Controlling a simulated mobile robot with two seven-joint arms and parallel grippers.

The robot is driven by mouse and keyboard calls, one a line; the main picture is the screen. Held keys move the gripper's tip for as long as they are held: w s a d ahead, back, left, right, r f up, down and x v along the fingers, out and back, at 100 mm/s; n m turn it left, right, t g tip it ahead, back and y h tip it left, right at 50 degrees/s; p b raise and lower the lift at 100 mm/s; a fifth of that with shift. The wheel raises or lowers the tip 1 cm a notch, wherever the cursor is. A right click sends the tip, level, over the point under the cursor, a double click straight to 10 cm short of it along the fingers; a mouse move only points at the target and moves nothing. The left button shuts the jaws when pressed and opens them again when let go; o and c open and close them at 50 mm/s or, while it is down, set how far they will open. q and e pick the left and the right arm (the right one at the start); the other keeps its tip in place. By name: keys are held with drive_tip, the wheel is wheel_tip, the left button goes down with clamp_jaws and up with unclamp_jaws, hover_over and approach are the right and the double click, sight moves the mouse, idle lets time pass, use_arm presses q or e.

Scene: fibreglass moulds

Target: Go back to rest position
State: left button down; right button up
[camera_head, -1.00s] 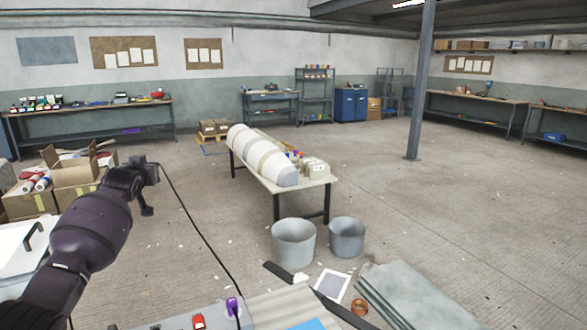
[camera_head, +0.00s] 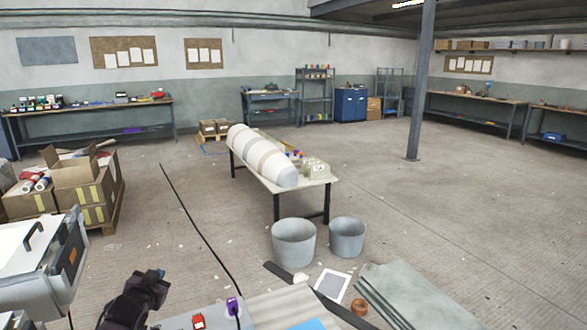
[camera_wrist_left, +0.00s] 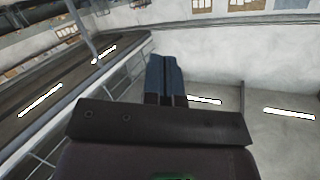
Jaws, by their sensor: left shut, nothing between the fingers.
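My left gripper (camera_wrist_left: 164,78) shows in the left wrist view with its two blue-grey fingers side by side and closed, nothing between them. Behind it in that view are wall and ceiling lights, seen at a tilt. In the head view my dark left arm (camera_head: 135,300) shows only as a short part at the bottom left, low over the near bench edge. It appears to touch nothing, though its lower part is cut off by the frame. My right gripper is not in view.
Near the arm are a bench with a red item (camera_head: 198,321) and a purple item (camera_head: 233,305), and a white-lidded machine (camera_head: 30,245). Cardboard boxes (camera_head: 75,185) stand at left. Two grey buckets (camera_head: 294,243) stand before a table (camera_head: 318,182) bearing a long mould (camera_head: 262,155).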

use_arm(q)
drive_tip(key=s+d+f+g, duration=0.1)
drive_tip(key=s+d+f, duration=0.1)
drive_tip(key=s+f, duration=0.55)
drive_tip(key=s+d+f+g, duration=0.15)
drive_tip(key=s+f, duration=0.35)
drive_tip(key=s, duration=0.5)
drive_tip(key=s+d+f+n, duration=0.1)
drive_tip(key=s+d, duration=0.1)
drive_tip(key=s, duration=0.8)
drive_tip(key=s+d+f+n+g, duration=0.1)
drive_tip(key=s+d, duration=0.2)
drive_tip(key=s, duration=0.8)
drive_tip(key=shift+s+f+n+h, duration=0.2)
drive_tip(key=shift+s+n+h, duration=0.1)
drive_tip(key=shift+n, duration=0.1)
